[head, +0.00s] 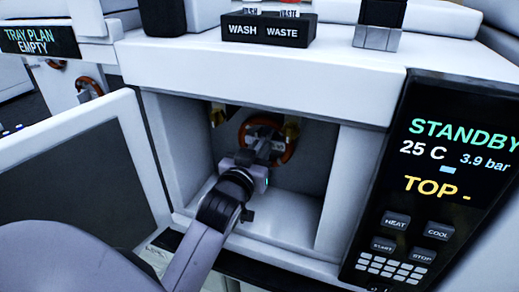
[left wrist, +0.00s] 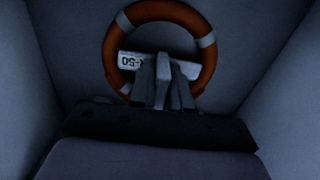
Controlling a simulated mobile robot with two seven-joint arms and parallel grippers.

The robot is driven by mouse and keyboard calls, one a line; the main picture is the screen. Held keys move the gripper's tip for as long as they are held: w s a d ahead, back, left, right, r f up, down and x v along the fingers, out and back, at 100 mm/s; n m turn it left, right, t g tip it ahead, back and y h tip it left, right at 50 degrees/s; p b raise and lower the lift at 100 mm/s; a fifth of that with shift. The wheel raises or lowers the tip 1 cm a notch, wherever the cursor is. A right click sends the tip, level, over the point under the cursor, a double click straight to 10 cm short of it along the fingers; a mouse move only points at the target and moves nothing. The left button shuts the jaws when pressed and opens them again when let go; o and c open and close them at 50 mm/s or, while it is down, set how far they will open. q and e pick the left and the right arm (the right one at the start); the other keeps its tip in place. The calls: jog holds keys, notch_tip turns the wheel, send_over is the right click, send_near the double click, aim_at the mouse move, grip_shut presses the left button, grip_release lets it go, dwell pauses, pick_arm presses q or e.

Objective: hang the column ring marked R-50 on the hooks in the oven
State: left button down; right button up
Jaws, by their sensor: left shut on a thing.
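The orange column ring (head: 289,148) is inside the open oven (head: 188,150), near its back wall. My right gripper is not in view.
The oven door (head: 70,165) stands open at the left. A control panel (head: 430,180) at the right reads STANDBY, 25 C. A WASH/WASTE block (head: 268,29) sits on top. Another orange ring (head: 90,88) is at the far left. The oven walls are close around my arm.

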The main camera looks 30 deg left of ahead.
pick_arm(q)
jog(key=shift+f+b, duration=0.4)
jog(key=shift+f, duration=0.3)
dwell(0.4)
jog(key=c, duration=1)
grip_release()
